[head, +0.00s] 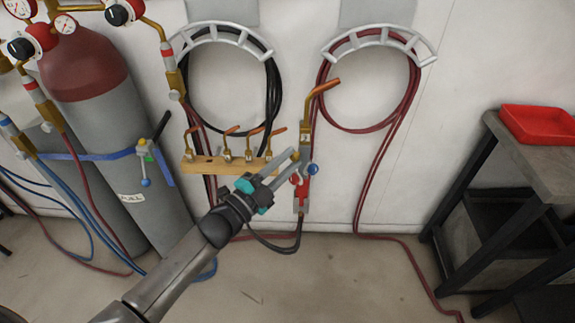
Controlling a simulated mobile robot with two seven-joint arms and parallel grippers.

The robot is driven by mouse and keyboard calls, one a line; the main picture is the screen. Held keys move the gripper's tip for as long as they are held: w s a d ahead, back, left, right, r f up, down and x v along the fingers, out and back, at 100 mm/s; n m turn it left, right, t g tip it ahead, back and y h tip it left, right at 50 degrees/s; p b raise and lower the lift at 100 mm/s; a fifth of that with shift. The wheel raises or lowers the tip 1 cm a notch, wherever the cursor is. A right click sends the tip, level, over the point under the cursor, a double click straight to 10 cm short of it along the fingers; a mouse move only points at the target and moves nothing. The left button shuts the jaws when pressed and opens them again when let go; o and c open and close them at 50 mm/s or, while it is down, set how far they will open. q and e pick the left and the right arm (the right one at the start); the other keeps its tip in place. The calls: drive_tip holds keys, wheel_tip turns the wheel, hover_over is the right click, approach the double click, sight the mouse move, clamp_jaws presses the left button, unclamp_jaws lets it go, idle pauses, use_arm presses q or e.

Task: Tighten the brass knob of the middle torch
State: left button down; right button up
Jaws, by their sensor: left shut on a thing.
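One full torch (307,140) stands upright against the wall near the middle of the head view. It has a bent copper tip, a red knob (296,180) on its left and a blue knob (313,170) on its right. My left gripper (288,161) reaches up from the lower left, its fingers shut on a small brass knob (295,154) at the left side of the torch. The fingers partly hide this knob and the torch body behind it. My right gripper is not in view.
A wooden rack (194,164) with several copper-tipped nozzles is just left of the torch. Gas cylinders (100,130) with gauges stand at left. Hoses hang on two wall hangers (380,38). A dark cart (540,150) with a red tray (540,122) stands at right.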

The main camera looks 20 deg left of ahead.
use_arm(q)
drive_tip(key=m+h+b, duration=0.1)
drive_tip(key=m, duration=0.4)
drive_tip(key=shift+g+b, duration=0.3)
drive_tip(key=shift+w+a+m+h+b, duration=0.1)
drive_tip(key=shift+m+h+b, duration=0.4)
drive_tip(key=shift+m, duration=1.4)
drive_tip(key=c, duration=0.7)
unclamp_jaws()
drive_tip(key=shift+o, duration=0.2)
drive_tip(key=v, duration=1.5)
drive_tip(key=shift+r, duration=0.15)
